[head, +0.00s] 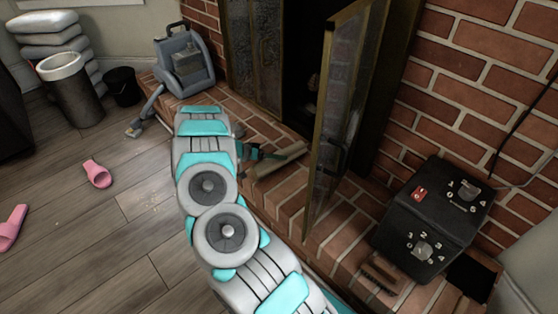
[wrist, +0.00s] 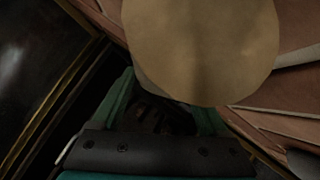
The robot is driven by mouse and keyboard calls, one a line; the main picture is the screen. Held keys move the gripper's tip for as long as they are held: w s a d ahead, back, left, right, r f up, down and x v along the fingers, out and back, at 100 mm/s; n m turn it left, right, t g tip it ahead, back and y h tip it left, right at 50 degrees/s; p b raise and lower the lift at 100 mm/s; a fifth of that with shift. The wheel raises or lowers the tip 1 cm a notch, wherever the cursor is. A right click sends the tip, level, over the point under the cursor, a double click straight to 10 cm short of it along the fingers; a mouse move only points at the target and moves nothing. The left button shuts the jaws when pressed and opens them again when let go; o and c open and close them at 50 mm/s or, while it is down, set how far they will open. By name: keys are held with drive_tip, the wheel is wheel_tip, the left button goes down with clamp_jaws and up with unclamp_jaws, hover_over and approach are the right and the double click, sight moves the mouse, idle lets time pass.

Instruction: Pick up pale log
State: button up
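The pale log (head: 282,158) lies on the brick hearth in front of the fireplace, just right of my gripper in the head view. In the wrist view its round tan end (wrist: 200,45) fills the upper middle, very close to the camera. My gripper (head: 255,153) is low over the hearth at the log's near left end, partly hidden by my arm. In the wrist view my gripper's fingers (wrist: 162,100) stand apart with a dark gap between them. The log end covers part of the right finger. I cannot tell whether the fingers touch the log.
An open glass fireplace door (head: 345,110) stands just right of the log. A black control box (head: 435,220) and a brush (head: 384,272) sit on the hearth at right. A grey vacuum machine (head: 184,62) stands at the back left. Pink slippers (head: 97,174) lie on the otherwise open wooden floor.

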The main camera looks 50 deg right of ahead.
clamp_jaws()
idle(0.4)
drive_tip(key=shift+r, duration=0.15)
